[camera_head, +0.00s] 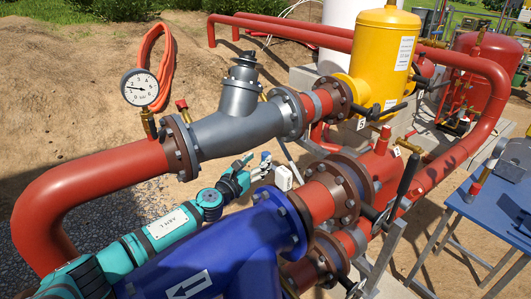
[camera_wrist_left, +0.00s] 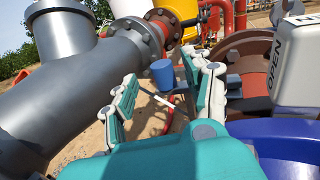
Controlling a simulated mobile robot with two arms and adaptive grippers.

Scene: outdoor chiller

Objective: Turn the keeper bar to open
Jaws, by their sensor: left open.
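My left gripper (camera_head: 256,170) reaches in from the left between the grey strainer body and the blue pipe body. In the left wrist view my left gripper (camera_wrist_left: 160,78) is open, its two fingers apart. A blue knob (camera_wrist_left: 162,73) shows between the fingertips, with a thin pale bar (camera_wrist_left: 162,99) just below it. I cannot tell whether this bar is the keeper bar, or whether the fingers touch the knob. My right gripper is not in view.
The grey strainer (camera_head: 240,120) and red pipe (camera_head: 95,175) lie beyond my arm. The blue body (camera_head: 225,250) lies close in front of it. A pressure gauge (camera_head: 140,88), yellow vessel (camera_head: 378,55) and blue table (camera_head: 490,210) stand around. Room near the gripper is narrow.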

